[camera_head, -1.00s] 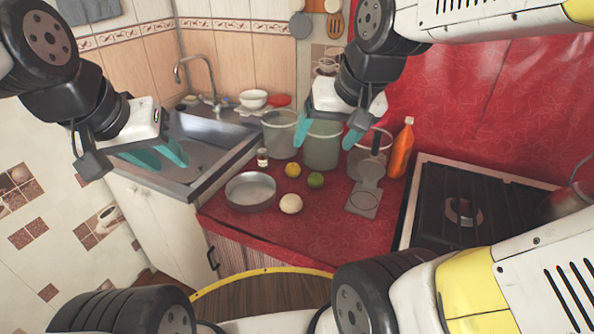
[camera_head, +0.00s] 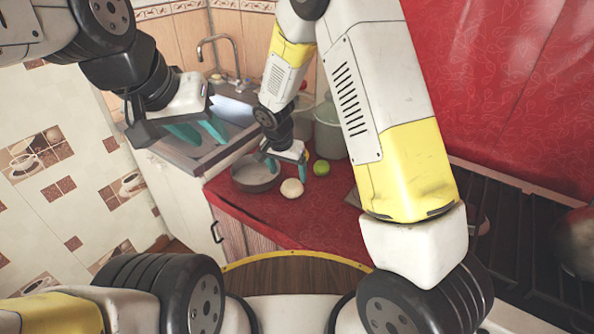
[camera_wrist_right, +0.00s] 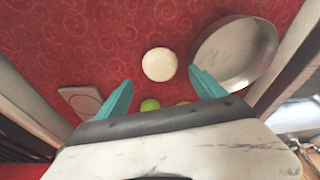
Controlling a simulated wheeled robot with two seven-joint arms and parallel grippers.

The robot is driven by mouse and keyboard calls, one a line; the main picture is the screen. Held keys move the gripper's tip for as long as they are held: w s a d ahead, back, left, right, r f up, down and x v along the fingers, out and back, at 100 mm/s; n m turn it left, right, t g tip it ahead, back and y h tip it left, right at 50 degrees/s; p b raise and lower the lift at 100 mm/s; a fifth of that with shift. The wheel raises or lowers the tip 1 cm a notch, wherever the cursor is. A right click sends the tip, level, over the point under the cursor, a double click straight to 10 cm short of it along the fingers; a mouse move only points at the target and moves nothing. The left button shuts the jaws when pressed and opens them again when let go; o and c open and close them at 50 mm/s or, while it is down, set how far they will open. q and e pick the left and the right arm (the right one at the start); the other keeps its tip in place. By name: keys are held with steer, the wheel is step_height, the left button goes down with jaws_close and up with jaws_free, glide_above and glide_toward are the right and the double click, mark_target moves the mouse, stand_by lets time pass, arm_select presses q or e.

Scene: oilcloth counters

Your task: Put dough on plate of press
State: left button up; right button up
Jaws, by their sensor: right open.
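The dough (camera_head: 291,188), a pale round ball, lies on the red counter; it also shows in the right wrist view (camera_wrist_right: 159,64). My right gripper (camera_head: 286,168) is open and empty above it; in the right wrist view, the dough lies just beyond the gap between the teal fingertips (camera_wrist_right: 158,80). The grey press (camera_wrist_right: 82,100) lies on the counter left of the dough in that view. In the head view the press (camera_head: 352,197) is mostly hidden behind my right arm. My left gripper (camera_head: 203,137) is open and empty over the sink's edge.
A round metal pan (camera_head: 256,178) stands close beside the dough. A green lime (camera_head: 321,168) lies behind it to the right. A greenish bucket (camera_head: 329,135) stands farther back, and the stove (camera_head: 520,215) is at the right. The counter's front strip is clear.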

mark_target(292, 187)
steer(key=x, duration=0.8)
steer(key=shift+w, duration=0.2)
steer(key=c, duration=1.4)
